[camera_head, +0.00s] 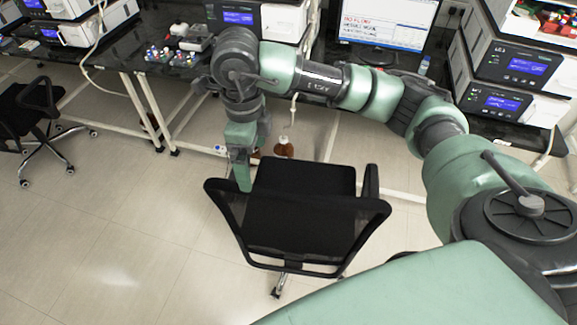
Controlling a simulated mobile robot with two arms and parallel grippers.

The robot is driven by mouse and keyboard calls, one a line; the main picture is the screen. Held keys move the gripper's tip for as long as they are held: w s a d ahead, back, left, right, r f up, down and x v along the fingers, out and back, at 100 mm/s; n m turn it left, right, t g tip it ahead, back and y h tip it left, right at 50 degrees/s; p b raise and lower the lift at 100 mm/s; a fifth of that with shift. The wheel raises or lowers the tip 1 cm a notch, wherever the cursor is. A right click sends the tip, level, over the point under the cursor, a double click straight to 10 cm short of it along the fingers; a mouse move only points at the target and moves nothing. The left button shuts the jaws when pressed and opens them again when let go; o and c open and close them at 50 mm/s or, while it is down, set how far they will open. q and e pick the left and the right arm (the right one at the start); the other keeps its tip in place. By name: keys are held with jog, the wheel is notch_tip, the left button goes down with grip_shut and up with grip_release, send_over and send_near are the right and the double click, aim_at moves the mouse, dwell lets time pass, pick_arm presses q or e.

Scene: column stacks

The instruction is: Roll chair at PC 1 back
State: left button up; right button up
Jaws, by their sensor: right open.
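A black office chair (300,215) with a mesh back stands on the floor in front of the desk with the PC monitor (385,18). Its back is toward me and its seat faces the desk. My right arm reaches across above the desk's front edge, and my right gripper (243,172) points down at the chair's left side, by the upper left of the backrest. The gripper is open. It hides the left armrest area, and I cannot tell whether it touches the chair. My left gripper is out of view.
A second black chair (28,108) stands at the far left. Lab instruments (510,65) crowd the desks on both sides. A brown bottle (284,147) stands on the floor beyond the chair. White desk legs (150,110) are left of it. The tiled floor (120,240) at the front left is clear.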

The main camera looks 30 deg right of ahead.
aim_at(257, 187)
jog(key=f+b, duration=0.1)
jog(key=f, duration=0.1)
jog(key=s+f+b, duration=0.1)
jog(key=shift+f, duration=0.4)
jog(key=f, duration=0.1)
jog(key=f+b, duration=0.1)
jog(key=f, duration=0.2)
jog(key=shift+w+b, duration=0.25)
jog(key=shift+b, duration=0.15)
notch_tip(257, 187, down, 4)
jog(key=b, duration=0.5)
jog(key=shift+a+f, duration=0.1)
jog(key=shift+f, duration=0.1)
jog(key=shift+f+b, duration=0.35)
jog(key=shift+f, duration=0.05)
jog(key=shift+r, duration=0.1)
jog(key=c, duration=1.5)
jog(key=shift+w, duration=0.1)
grip_shut()
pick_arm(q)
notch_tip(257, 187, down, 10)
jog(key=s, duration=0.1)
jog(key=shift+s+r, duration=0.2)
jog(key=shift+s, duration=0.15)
